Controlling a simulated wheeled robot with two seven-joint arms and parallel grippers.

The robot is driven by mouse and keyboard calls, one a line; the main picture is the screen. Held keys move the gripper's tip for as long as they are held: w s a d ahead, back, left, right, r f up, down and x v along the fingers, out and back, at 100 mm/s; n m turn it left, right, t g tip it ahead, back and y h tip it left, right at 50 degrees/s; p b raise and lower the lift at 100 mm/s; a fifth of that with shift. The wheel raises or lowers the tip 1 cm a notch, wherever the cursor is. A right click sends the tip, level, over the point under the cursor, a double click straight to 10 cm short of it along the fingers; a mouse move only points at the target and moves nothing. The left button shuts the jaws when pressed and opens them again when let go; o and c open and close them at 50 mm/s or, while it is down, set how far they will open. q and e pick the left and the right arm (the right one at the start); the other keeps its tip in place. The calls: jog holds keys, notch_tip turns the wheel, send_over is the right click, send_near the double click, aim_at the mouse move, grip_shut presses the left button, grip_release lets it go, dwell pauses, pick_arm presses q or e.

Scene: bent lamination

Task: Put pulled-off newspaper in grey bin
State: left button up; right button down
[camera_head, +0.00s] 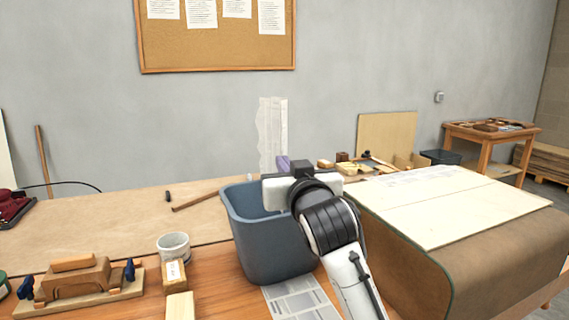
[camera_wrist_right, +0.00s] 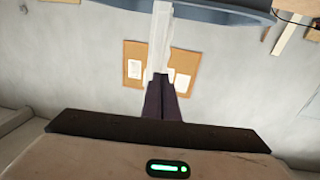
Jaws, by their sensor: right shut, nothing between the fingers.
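The grey bin (camera_head: 265,245) stands on the bench in the middle of the head view; its rim shows along the top of the right wrist view (camera_wrist_right: 215,13). A pale, ragged strip of newspaper (camera_head: 272,128) stands upright above the bin, against the wall in the picture. In the right wrist view the strip (camera_wrist_right: 161,38) runs up from my fingertips; I cannot tell whether they touch it. My right gripper (camera_head: 283,163) is over the bin's far right rim, its dark purple fingers (camera_wrist_right: 163,98) shut together. The left gripper is out of view.
A brown curved block with a pale sheet (camera_head: 450,205) lies right of the bin. Printed paper (camera_head: 300,300) lies before it. The back left bench is mostly clear.

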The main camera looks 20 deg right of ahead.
jog(key=c, duration=2.5)
grip_release()
jog(key=o, duration=0.5)
jog(key=shift+s, duration=0.1)
jog(key=s+a+b, duration=0.1)
jog(key=s, duration=0.9)
